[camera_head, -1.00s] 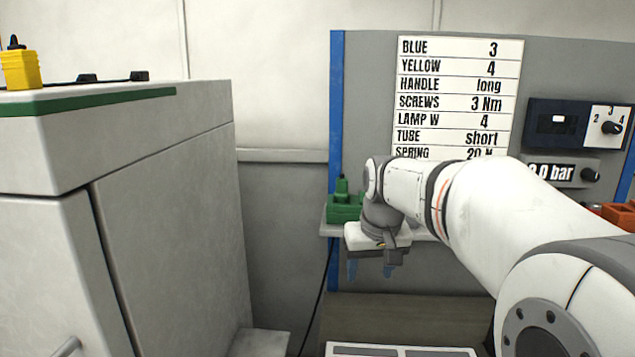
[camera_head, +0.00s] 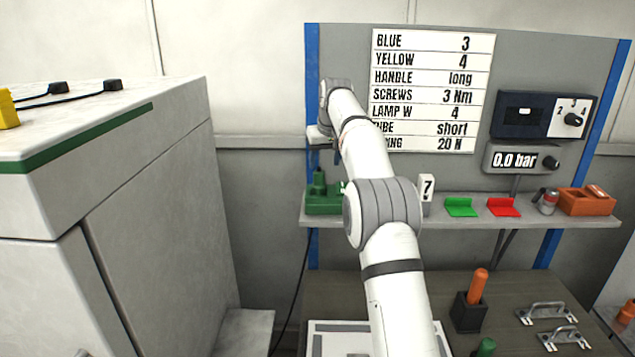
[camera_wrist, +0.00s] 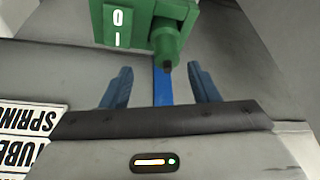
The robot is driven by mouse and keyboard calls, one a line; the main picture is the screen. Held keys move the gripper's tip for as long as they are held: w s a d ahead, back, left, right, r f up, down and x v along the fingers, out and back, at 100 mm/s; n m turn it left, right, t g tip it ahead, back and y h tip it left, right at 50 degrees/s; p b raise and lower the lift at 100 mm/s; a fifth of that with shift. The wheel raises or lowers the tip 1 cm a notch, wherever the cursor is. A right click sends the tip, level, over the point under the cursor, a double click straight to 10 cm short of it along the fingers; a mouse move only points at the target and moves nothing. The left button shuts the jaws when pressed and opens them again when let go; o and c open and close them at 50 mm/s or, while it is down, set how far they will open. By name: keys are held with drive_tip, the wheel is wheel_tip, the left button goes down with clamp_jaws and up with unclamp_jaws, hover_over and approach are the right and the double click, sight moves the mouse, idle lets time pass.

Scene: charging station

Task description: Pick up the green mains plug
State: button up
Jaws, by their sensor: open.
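The green mains plug (camera_head: 318,182) stands upright on a green block (camera_head: 322,203) at the left end of the shelf. In the wrist view the plug (camera_wrist: 175,38) shows at the top with a dark tip, beside the green block (camera_wrist: 118,28) with its white O/I switch marking. My gripper (camera_head: 325,158) is above the plug in the head view, its blue fingers pointing down. In the wrist view my gripper (camera_wrist: 162,85) is open and empty, and the plug's tip appears between the finger lines, apart from both fingers.
The blue post (camera_head: 312,90) and label board (camera_head: 432,95) stand close behind my arm. A black cable (camera_head: 293,290) hangs below the shelf's left end.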

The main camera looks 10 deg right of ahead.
sight(320, 172)
drive_tip(key=x, duration=0.2)
drive_tip(key=p+x, duration=0.1)
drive_tip(key=x, duration=0.4)
drive_tip(key=shift+w+a+f, duration=0.1)
drive_tip(key=shift+a, duration=0.3)
drive_tip(key=shift+c, duration=0.2)
drive_tip(key=c, duration=0.9)
